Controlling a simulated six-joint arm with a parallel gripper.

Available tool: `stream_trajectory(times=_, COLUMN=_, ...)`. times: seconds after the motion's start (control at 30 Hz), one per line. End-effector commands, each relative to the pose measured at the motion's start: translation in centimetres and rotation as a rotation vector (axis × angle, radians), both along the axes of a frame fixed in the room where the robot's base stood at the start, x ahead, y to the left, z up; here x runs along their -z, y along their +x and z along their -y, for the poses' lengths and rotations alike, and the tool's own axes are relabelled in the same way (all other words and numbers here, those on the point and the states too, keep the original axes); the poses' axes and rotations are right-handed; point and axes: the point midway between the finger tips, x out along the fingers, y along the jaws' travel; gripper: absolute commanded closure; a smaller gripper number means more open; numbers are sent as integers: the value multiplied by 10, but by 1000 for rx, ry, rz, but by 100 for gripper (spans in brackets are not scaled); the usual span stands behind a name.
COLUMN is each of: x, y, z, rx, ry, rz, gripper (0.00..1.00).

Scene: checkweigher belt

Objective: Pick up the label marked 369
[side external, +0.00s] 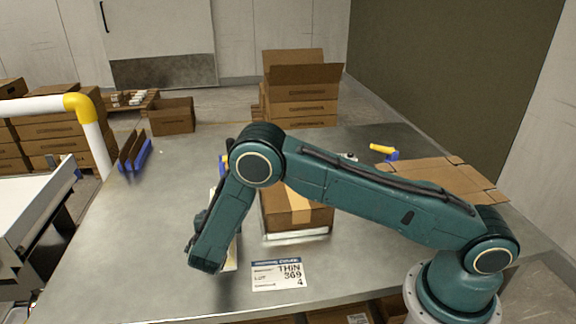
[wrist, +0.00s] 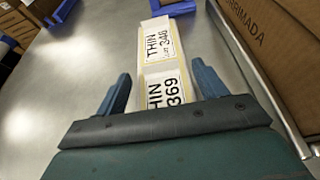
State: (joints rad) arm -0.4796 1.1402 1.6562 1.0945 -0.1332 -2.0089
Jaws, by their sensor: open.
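The label marked THIN 369 (wrist: 166,92) is white with black print and a yellowish edge. In the wrist view it lies between my fingers, its near part hidden by my gripper body. A second label, marked THIN 346 (wrist: 158,43), lies just beyond it in the same row. My gripper (wrist: 161,70) is open, with one blue finger on each side of the row and nothing held. In the side view my arm hides the fingers and most of the labels. A larger card with a blue header reading THIN 369 4 (side external: 277,276) lies flat at the table's front.
A taped carton (side external: 297,212) stands on a pale platform right of the labels. Blue bins (side external: 143,155) sit at the table's back left. Flattened cardboard (side external: 440,178) lies at the right. A belt unit (side external: 35,205) borders the left. The metal table's left part is clear.

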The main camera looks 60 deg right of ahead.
Motion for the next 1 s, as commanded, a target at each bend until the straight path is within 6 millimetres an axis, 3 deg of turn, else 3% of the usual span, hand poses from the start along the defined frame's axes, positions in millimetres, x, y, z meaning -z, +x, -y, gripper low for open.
stream_trajectory(times=0.17, x=4, y=7, z=8, rx=1, ry=-1, rz=0, gripper=29)
stream_trajectory(times=0.67, x=4, y=8, z=8, rx=0, ry=-1, rz=0, gripper=29)
stream_trajectory(times=0.9, x=4, y=8, z=8, rx=0, ry=-1, rz=0, gripper=76)
stream_trajectory(times=1.0, x=4, y=8, z=8, rx=0, ry=-1, rz=1, gripper=77)
